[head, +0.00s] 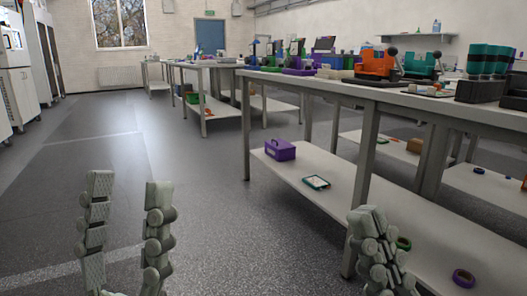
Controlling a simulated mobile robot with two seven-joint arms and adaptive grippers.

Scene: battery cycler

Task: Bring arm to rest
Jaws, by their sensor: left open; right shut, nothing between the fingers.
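My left gripper (130,190) is at the lower left of the head view, above the open floor. Its two fingers point up and stand clearly apart, with nothing between them. My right gripper (368,215) is at the lower right, in front of the near bench's lower shelf. Its fingers are together and I see nothing held in it. The arms behind both grippers are mostly out of the picture.
A long workbench (350,92) with devices on top runs along the right. Its lower shelf (345,205) holds a purple toolbox (280,150), a small tablet-like item (316,182) and tape rolls (463,278). White cabinets (18,95) line the left. The grey floor (140,140) between is clear.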

